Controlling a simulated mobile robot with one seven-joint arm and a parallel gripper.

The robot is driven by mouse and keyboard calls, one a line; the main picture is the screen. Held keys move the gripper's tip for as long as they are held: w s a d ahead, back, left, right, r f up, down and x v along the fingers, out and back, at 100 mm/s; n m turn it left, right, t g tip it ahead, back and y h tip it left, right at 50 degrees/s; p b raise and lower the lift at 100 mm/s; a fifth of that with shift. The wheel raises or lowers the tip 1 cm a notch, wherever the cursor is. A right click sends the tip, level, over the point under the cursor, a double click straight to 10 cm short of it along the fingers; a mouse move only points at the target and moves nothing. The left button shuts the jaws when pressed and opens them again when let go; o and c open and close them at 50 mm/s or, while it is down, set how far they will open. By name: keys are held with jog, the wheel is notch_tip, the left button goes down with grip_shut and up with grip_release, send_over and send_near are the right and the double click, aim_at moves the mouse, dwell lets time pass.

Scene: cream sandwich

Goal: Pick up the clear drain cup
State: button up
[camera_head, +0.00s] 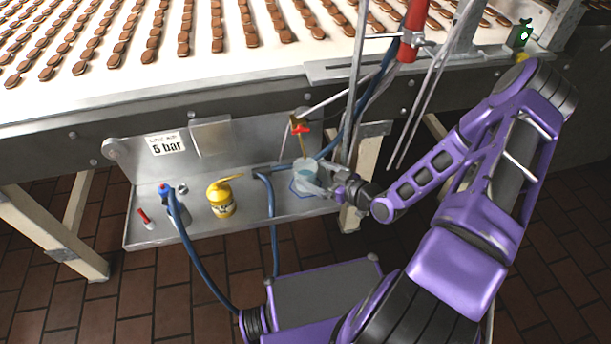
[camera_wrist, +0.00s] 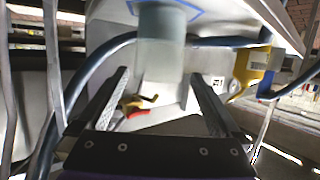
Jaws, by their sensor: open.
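The clear drain cup (camera_head: 306,174) stands on the metal shelf below the brass valve with the red handle (camera_head: 300,130), inside a blue outline. In the wrist view the cup (camera_wrist: 161,50) is a pale see-through cylinder, with the blue outline at its far end. My gripper (camera_head: 323,186) is at the cup's right side in the head view. In the wrist view my open gripper (camera_wrist: 160,75) has one finger on each side of the cup's near end, with visible gaps. The valve's red handle (camera_wrist: 136,112) shows between the fingers.
A yellow oil can (camera_head: 222,200), a red-handled tool (camera_head: 145,217) and a blue hose (camera_head: 190,245) are on the shelf (camera_head: 260,222) to the left. Metal posts and cables (camera_head: 352,90) rise close behind my gripper. The conveyor (camera_head: 220,65) carries rows of brown biscuits above.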

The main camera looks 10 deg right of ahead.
aim_at(298, 165)
jog(key=x, duration=0.7)
jog(key=shift+w+a, duration=0.1)
jog(key=shift+w, duration=0.15)
jog(key=shift+c, duration=0.2)
jog(key=c, duration=1.2)
